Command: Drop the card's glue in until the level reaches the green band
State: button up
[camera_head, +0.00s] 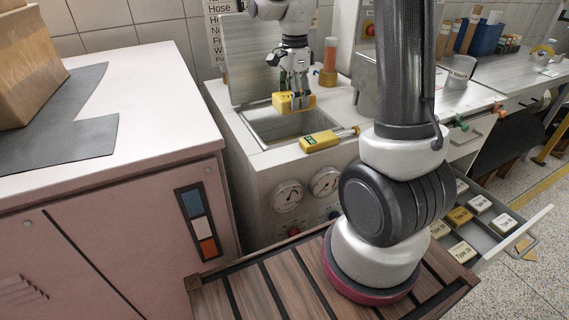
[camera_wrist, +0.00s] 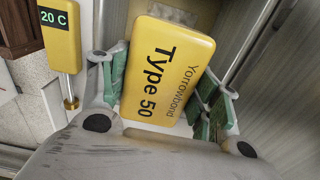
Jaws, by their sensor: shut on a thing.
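My gripper (camera_head: 294,98) is shut on a yellow block (camera_head: 283,103) and holds it over the open metal tank (camera_head: 262,128). The wall card (camera_head: 217,20) shows at the top of the head view. I cannot make out a level or a green band in the tank.
A yellow thermometer (camera_head: 322,140) lies at the tank's front edge; its display reads "20 C" in the wrist view (camera_wrist: 54,17). An open drawer (camera_head: 505,232) at right holds several labelled blocks. A cardboard box (camera_head: 28,75) stands left.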

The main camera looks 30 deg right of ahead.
jog(key=shift+f, duration=0.1)
jog(key=o, duration=1.4)
jog(key=shift+c, duration=0.2)
notch_tip(320, 180, up, 12)
